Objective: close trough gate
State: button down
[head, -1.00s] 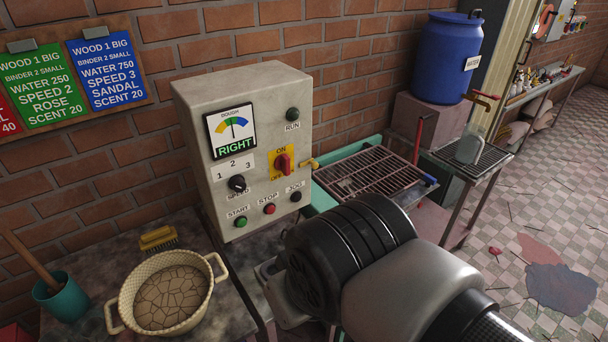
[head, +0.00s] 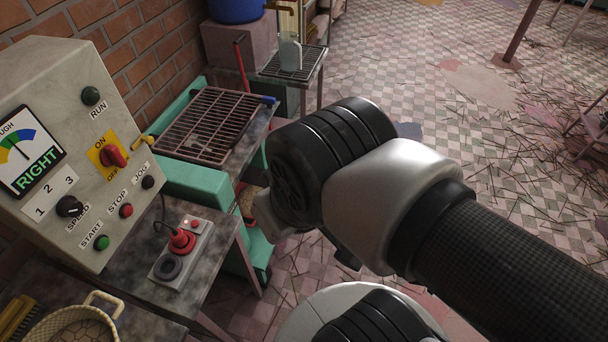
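A teal trough-like frame (head: 194,180) with a dark metal grate (head: 210,122) on top stands left of centre in the head view. A red upright lever (head: 242,66) rises at its back, a blue handle (head: 268,100) sits at its right end, and a yellow handle (head: 143,140) is by the control box. I cannot tell which part is the gate. My gripper is mostly hidden behind my own wrist, right of the teal frame; only a grey piece (head: 276,217) beside the wrist shows, and its fingertips cannot be made out. I see nothing held.
A control box (head: 75,150) with knobs and buttons stands at left. A grey switch box with a red knob (head: 182,242) lies on the bench in front. A pale basket (head: 75,325) is at lower left. A small rack (head: 292,65) stands behind. The littered tiled floor is open at right.

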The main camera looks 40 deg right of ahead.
aim_at(252, 175)
jog(key=z, duration=0.65)
jog(key=i+l, duration=0.15)
jog(key=i, duration=0.45)
jog(key=i+l+u, duration=0.1)
jog(key=i, duration=0.45)
jog(key=l, duration=0.1)
